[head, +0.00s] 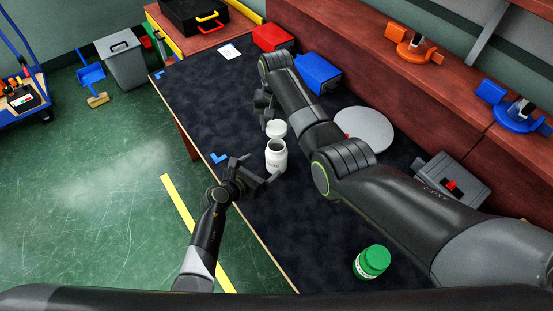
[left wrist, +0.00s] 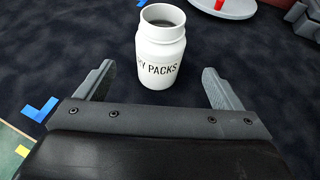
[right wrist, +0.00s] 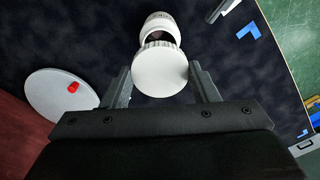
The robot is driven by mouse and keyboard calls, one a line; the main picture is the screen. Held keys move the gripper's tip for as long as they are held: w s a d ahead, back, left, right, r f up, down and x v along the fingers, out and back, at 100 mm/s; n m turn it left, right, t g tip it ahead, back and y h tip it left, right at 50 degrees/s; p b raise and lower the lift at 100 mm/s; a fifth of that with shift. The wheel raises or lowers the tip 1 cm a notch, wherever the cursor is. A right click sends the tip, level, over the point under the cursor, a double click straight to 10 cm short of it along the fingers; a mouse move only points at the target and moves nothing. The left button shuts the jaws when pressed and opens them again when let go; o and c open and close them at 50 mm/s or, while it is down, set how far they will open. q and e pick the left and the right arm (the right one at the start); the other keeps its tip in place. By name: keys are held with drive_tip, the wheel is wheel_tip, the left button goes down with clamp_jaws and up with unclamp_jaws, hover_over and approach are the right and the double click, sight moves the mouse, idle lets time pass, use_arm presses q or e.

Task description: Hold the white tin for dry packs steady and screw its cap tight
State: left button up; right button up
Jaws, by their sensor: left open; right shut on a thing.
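The white tin (head: 276,157) stands upright and open-mouthed on the dark table. In the left wrist view the tin (left wrist: 161,52) shows "Y PACKS" lettering and lies just beyond the fingertips. My left gripper (head: 262,177) is open beside the tin, fingers apart, not touching it; its fingers also show in the left wrist view (left wrist: 158,84). The white cap (head: 276,129) is held by my right gripper (right wrist: 160,80), above and slightly behind the tin's mouth. In the right wrist view the cap (right wrist: 160,70) hides part of the tin (right wrist: 161,27).
A green jar (head: 371,262) stands at the table's front. A round grey plate (head: 366,130) lies right of the tin, partly behind my right arm. Red (head: 273,38) and blue (head: 318,75) bins are at the back. Blue corner tape (head: 219,158) marks the left edge.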

sight(276, 155)
use_arm(q)
drive_tip(key=shift+x, duration=4.8)
drive_tip(key=c, duration=1.5)
use_arm(e)
drive_tip(key=shift+f, duration=2.5)
drive_tip(key=shift+f, duration=0.9)
